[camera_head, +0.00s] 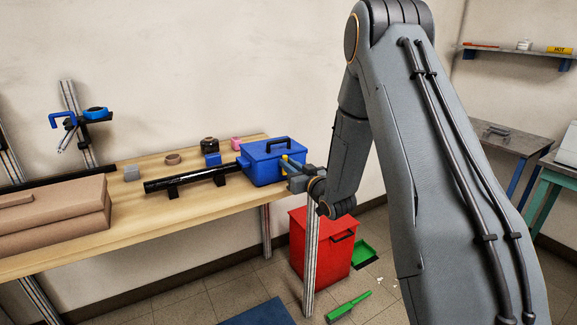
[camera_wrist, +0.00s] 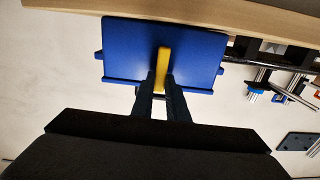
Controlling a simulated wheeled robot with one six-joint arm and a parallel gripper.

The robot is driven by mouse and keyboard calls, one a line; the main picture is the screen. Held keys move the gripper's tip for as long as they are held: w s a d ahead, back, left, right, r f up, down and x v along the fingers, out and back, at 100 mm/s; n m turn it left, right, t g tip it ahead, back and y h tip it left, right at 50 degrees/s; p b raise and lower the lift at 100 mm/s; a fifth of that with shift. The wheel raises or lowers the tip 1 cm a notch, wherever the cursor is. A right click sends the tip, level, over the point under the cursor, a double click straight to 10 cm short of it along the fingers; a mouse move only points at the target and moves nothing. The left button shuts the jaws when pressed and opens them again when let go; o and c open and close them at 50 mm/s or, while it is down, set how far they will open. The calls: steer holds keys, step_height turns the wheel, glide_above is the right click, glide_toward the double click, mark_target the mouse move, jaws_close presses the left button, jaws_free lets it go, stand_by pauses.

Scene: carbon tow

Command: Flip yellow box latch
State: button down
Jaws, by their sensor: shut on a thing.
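A blue box (camera_head: 262,165) with a dark top handle stands at the right end of the wooden table. Its blue side fills the middle of the wrist view (camera_wrist: 130,48). A yellow latch (camera_wrist: 163,56) sits on that side, upright in the wrist view. A bit of the yellow latch (camera_head: 286,158) also shows in the head view. My gripper (camera_wrist: 162,78) is at the box's near side, its fingers shut on the lower end of the latch in the wrist view. In the head view my gripper (camera_head: 290,170) reaches the box from the right; its fingertips are hard to see there.
The wooden table (camera_head: 215,205) also holds a black tube (camera_head: 195,178) on stands, a brown case (camera_head: 50,218) and several small items behind. A red bin (camera_head: 322,250) stands on the floor below my gripper. A green tool (camera_head: 348,306) lies on the floor.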

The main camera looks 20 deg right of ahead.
steer(key=c, duration=1.7)
jaws_free()
steer(key=shift+s, duration=0.1)
steer(key=b+v, duration=0.1)
steer(key=v, duration=0.6)
steer(key=shift+s+d, duration=0.1)
steer(key=shift+s, duration=0.2)
steer(key=s+f+m+g+h, duration=0.1)
steer(key=s+f+g+h, duration=0.15)
steer(key=s+g, duration=0.35)
steer(key=s+f+m+g+h, duration=0.1)
steer(key=s+f+g+h, duration=0.2)
steer(key=s, duration=0.5)
steer(key=s+a+g, duration=0.1)
steer(key=s+g, duration=0.1)
steer(key=s, duration=0.4)
steer(key=s+a+g, duration=0.2)
steer(key=s+g, duration=0.1)
steer(key=s, duration=0.4)
steer(key=s+a+r+g+y, duration=0.1)
steer(key=s+a+g, duration=0.1)
steer(key=s, duration=0.5)
steer(key=shift+s+a+m+g, duration=0.2)
steer(key=shift+s+m+g, duration=0.1)
steer(key=shift+g, duration=0.4)
